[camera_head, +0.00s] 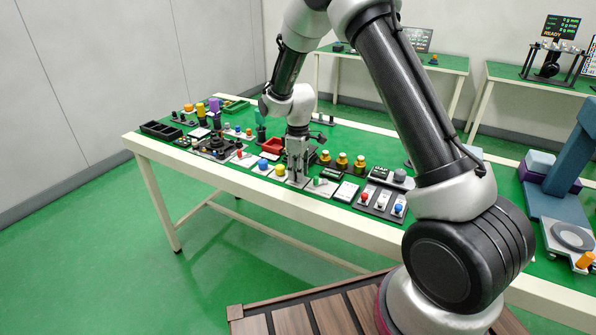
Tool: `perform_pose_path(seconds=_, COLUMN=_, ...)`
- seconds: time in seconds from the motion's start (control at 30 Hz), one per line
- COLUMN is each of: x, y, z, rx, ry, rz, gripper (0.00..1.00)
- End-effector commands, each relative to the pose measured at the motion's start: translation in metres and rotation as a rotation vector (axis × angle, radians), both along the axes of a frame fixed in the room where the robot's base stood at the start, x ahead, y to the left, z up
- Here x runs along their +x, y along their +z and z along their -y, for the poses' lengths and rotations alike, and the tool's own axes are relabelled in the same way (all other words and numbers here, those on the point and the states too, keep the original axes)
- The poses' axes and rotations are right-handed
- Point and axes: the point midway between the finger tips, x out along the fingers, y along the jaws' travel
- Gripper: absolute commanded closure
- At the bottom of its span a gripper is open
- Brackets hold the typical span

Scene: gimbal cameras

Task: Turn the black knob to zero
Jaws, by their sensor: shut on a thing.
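My gripper (296,180) points straight down at the front row of small panels on the green-topped table (225,172). Its fingers are closed low over a light plate, between a yellow knob on its left and a small green control on its right. The black knob is hidden by the fingers, which appear shut around it at the panel. Its pointer and the zero mark cannot be made out.
A blue knob (263,164) and a yellow knob (280,170) stand close left of my gripper. A green control (318,182) is close right. Red and blue buttons (398,209) lie further right.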

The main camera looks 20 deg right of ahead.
Motion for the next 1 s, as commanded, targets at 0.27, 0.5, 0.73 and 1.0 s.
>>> perform_pose_path(seconds=0.27, x=0.0005, y=0.0006, z=0.0001, rx=0.000, ry=0.020, rz=0.001, gripper=0.95)
perform_pose_path(seconds=0.5, x=0.0006, y=0.0006, z=0.0003, rx=0.000, ry=0.019, rz=0.001, gripper=0.95)
perform_pose_path(seconds=0.73, x=0.0003, y=0.0004, z=0.0002, rx=-0.001, ry=0.018, rz=0.001, gripper=0.49)
perform_pose_path(seconds=1.0, x=0.0005, y=0.0037, z=0.0000, rx=0.000, ry=0.018, rz=0.001, gripper=0.49)
